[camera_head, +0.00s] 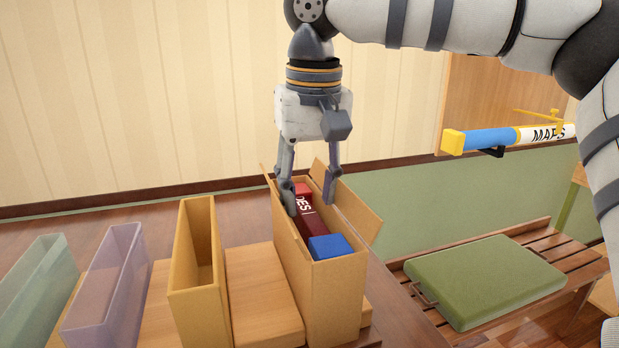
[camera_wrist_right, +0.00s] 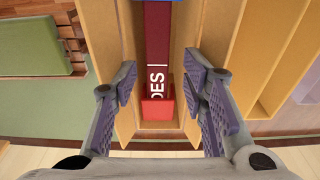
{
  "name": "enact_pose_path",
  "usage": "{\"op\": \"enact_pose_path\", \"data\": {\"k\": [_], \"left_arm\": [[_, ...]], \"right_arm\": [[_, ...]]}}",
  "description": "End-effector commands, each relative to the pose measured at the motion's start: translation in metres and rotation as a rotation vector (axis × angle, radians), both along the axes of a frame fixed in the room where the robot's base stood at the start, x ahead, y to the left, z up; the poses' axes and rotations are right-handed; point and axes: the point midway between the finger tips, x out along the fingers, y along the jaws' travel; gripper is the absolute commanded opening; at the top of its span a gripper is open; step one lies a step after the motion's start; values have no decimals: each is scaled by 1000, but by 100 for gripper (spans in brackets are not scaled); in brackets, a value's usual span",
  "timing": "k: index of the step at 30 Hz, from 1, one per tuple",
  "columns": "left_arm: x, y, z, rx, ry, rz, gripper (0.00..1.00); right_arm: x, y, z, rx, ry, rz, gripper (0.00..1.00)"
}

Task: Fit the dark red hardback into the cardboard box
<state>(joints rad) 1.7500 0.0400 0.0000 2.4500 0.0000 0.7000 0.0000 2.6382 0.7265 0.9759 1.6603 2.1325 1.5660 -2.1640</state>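The dark red hardback (camera_head: 316,229) sits in the cardboard box (camera_head: 336,300), its spine with white letters facing up. It lies between a bright red item (camera_head: 302,189) and a blue item (camera_head: 330,246). In the right wrist view the hardback (camera_wrist_right: 157,50) shows below the box's opening, lined up with its length. My right gripper (camera_head: 309,198) points down over the far end of the box. Its fingers are open, one on each side of the hardback, with gaps between pads and book in the wrist view. How deep the book sits is hard to tell. My left gripper is not in view.
Left of the box stand a yellow open holder (camera_head: 196,290), a clear purple one (camera_head: 105,290) and a clear green one (camera_head: 38,285). A slatted bench (camera_head: 540,243) with a green cushion (camera_head: 485,278) is at right. A blue and white map tube (camera_head: 490,138) hangs on the wall.

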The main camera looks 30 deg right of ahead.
Motion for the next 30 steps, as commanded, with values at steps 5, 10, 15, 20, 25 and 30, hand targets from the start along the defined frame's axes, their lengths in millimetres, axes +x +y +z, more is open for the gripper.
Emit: {"op": "enact_pose_path", "data": {"k": [5, 10, 15, 20, 25, 30], "left_arm": [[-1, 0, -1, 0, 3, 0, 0], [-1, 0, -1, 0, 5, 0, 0], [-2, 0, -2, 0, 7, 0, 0], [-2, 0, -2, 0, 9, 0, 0], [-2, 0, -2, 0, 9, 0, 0], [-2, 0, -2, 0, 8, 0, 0]], "right_arm": [[0, 1, 22, -1, -3, -1, 41], [-5, 2, 65, 1, -4, -1, 41], [-11, 3, 106, 1, -2, -1, 41], [-13, 3, 127, 0, -1, -1, 41], [-14, 3, 131, 0, 0, 1, 41], [-14, 3, 131, 0, 0, 1, 41]]}}
